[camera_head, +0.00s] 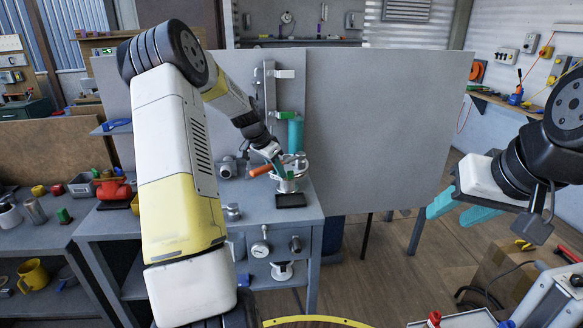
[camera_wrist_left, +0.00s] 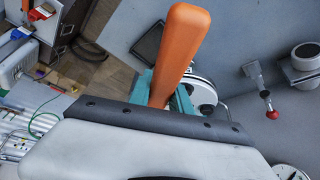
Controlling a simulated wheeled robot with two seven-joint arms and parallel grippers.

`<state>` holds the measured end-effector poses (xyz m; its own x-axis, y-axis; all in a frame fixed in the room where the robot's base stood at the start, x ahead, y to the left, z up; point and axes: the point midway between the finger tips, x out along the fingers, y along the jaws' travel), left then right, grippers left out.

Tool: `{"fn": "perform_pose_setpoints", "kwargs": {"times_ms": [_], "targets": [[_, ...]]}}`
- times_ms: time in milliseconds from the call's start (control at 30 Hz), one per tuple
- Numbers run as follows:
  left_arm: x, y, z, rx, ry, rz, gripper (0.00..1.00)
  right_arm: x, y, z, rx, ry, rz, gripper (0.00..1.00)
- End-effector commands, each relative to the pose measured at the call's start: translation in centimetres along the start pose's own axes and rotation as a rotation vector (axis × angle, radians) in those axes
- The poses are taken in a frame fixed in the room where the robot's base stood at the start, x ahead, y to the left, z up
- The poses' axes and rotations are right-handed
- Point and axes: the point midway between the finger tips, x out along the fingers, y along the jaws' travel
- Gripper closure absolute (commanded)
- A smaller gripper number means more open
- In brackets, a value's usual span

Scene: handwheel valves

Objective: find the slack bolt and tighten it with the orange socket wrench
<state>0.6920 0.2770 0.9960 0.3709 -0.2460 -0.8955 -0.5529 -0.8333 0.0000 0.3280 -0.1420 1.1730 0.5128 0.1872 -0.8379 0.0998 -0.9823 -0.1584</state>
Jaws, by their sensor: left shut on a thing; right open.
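The orange socket wrench (camera_head: 261,171) is in my left gripper (camera_head: 281,168), over the valve on the grey workbench. In the left wrist view the orange handle (camera_wrist_left: 180,50) rises between the teal fingers. The handwheel valve with a pale round flange (camera_head: 291,163) stands on a dark base (camera_head: 290,200). In the left wrist view the flange (camera_wrist_left: 203,92) is partly hidden behind the wrench and gripper. I cannot tell whether the socket sits on a bolt, or which bolt is slack. My right gripper (camera_head: 456,205) is open and empty, off to the right of the bench.
A grey panel (camera_head: 385,130) stands behind the bench (camera_head: 270,210). A green-teal cylinder (camera_head: 296,134) stands behind the valve.

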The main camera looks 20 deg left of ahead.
Motion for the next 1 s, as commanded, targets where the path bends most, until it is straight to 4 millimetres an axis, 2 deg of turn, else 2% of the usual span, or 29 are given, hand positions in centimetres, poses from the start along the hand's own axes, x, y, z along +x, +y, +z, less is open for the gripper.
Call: {"fn": "perform_pose_setpoints", "kwargs": {"times_ms": [1000], "targets": [[-0.40, -0.02, -0.24, 0.000, 0.041, -0.001, 1.00, 0.00, 0.00, 0.00, 0.000, 0.000, 0.000, 0.56]]}}
